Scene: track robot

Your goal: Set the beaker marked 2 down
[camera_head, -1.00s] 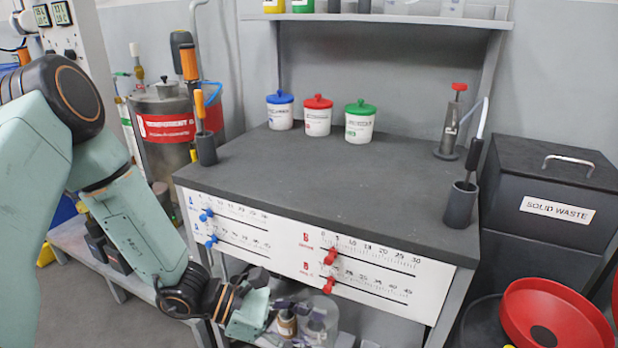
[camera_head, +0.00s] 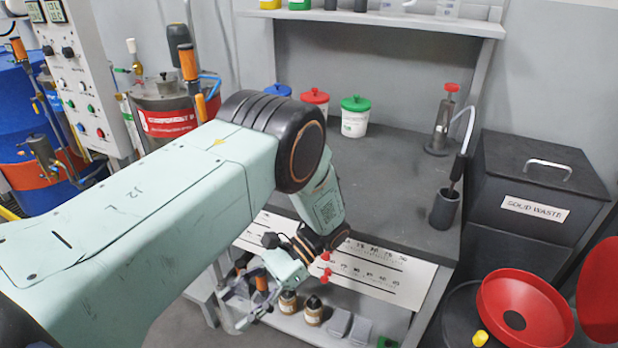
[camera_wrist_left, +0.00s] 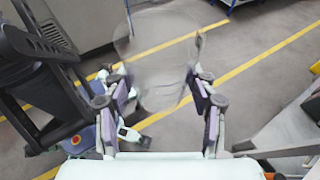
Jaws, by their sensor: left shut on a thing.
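A clear beaker (camera_wrist_left: 155,50) is held between the two fingers of my left gripper (camera_wrist_left: 160,88) in the left wrist view. It is see-through, and I cannot read a mark on it. Floor with yellow lines shows behind it. In the head view my left gripper (camera_head: 250,305) is low in front of the bench, and the beaker cannot be made out clearly there. The dark bench top (camera_head: 390,185) lies behind and above the gripper, partly hidden by my left arm. My right gripper is not in view.
Blue-, red- and green-lidded jars, the last a green-lidded jar (camera_head: 355,117), stand at the bench's back. A dark holder (camera_head: 444,210) stands at its right edge. Brown bottles (camera_head: 313,312) stand on the lower shelf. A red funnel (camera_head: 525,308) is at right. The bench's middle is clear.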

